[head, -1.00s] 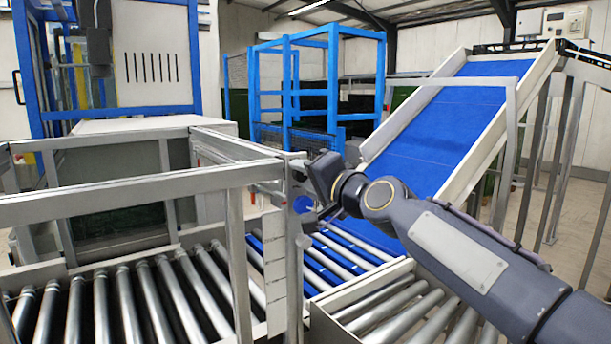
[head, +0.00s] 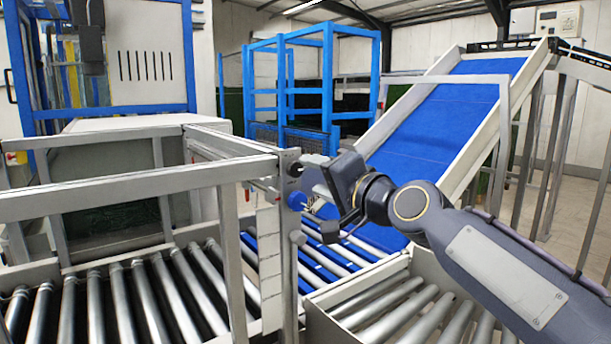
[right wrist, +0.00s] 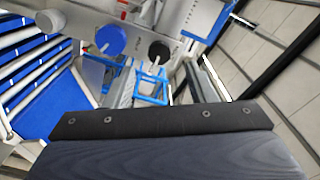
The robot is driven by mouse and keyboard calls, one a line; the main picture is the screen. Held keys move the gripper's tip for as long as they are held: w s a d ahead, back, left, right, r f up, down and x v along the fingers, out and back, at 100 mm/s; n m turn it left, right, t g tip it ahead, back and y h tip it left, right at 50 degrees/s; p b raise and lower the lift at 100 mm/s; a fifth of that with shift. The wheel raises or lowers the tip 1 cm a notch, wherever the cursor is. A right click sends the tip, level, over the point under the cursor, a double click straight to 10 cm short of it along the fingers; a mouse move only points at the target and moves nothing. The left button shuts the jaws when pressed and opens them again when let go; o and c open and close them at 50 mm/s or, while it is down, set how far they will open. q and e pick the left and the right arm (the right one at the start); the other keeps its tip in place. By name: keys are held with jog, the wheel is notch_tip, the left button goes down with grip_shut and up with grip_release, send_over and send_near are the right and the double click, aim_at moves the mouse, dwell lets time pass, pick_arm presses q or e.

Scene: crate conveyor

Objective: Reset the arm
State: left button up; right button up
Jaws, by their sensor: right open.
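My right arm comes in from the right in the head view. Its dark gripper (head: 326,204) is open and looks empty, in front of the blue-and-roller conveyor and just right of the grey frame post. Its jaws are small and partly hidden by the gripper body. In the right wrist view a wide dark part of my own gripper (right wrist: 165,122) fills the lower half. No crate shows in either view. My left arm and gripper are not in view.
A grey metal frame (head: 140,188) with a post beside my gripper stands over rollers (head: 115,300). A blue inclined belt (head: 440,120) rises behind my arm. A roller bed (head: 385,310) lies below it. A blue knob (right wrist: 110,40) shows in the right wrist view.

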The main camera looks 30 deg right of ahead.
jog(key=shift+s, duration=1)
jog(key=s+a+f+n+g, duration=0.3)
jog(key=s+f, duration=0.4)
jog(key=f, duration=0.5)
jog(key=s+a+f+n+g+y, duration=0.1)
jog(key=s+a+f+n+g, duration=0.2)
jog(key=f, duration=0.9)
jog(key=s+a+f+n+g+y, duration=0.1)
jog(key=s+a+f+n+g, duration=0.3)
jog(key=s+f, duration=0.7)
jog(key=shift+a+f+g, duration=0.8)
jog(key=shift+a+g, duration=0.3)
jog(key=shift+g, duration=0.1)
